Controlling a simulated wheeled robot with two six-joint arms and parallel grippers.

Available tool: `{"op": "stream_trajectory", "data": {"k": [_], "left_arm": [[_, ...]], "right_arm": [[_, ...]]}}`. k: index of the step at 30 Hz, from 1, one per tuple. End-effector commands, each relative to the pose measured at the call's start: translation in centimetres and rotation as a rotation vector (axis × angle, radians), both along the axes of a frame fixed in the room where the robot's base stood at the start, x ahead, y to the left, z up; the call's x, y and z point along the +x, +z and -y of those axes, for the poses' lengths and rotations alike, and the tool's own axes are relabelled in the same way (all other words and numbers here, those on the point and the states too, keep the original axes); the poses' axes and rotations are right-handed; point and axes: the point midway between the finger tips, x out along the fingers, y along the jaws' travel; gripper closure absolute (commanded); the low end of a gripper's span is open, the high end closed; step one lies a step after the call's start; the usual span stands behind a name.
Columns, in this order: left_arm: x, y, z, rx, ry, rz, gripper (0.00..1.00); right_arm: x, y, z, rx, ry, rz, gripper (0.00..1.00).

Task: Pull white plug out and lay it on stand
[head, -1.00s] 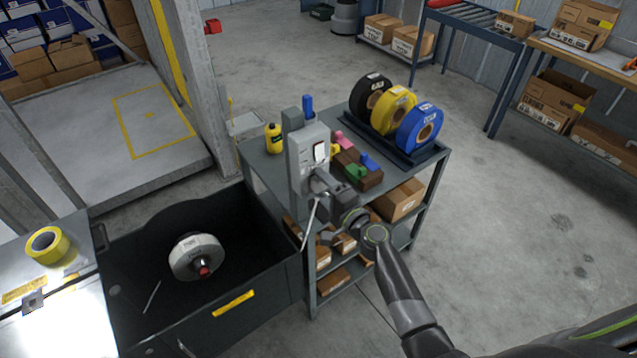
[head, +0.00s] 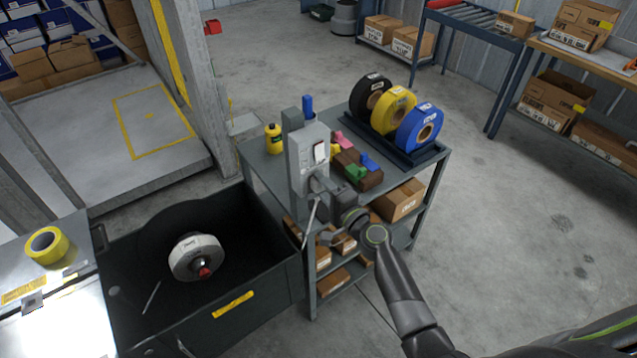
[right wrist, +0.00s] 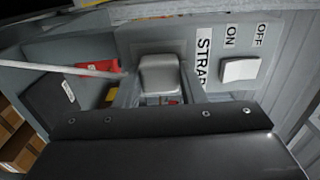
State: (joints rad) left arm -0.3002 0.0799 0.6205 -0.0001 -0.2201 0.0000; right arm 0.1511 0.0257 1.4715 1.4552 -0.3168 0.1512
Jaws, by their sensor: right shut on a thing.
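The pale white-grey plug (right wrist: 160,75) sits at the face of the grey upright box, labelled STRAP, in the right wrist view. My right gripper (right wrist: 158,92) is shut on it, one finger at each side. In the head view my right gripper (head: 326,188) is at the front of the grey box (head: 309,158), and the plug is mostly hidden there. A white cable (head: 310,222) hangs below the box. The box stands on a grey cart (head: 262,172). I cannot tell which piece is the stand. My left gripper is not in view.
Beside the box is a brown block (head: 372,181) with coloured pieces. Behind it are black, yellow and blue rolls (head: 418,128) on a rack. A yellow bottle (head: 273,138) stands at left. A dark bin (head: 262,262) holding a white reel (head: 197,257) is at lower left.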

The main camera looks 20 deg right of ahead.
Motion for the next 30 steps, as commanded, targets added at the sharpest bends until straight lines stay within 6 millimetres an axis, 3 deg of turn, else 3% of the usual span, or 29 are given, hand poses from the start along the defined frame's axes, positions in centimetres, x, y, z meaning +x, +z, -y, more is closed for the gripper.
{"op": "stream_trajectory", "data": {"k": [30], "left_arm": [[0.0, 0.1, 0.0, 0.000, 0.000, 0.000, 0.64]], "right_arm": [[-3.5, 0.0, 1.3, 0.000, 0.000, 0.000, 1.00]]}}
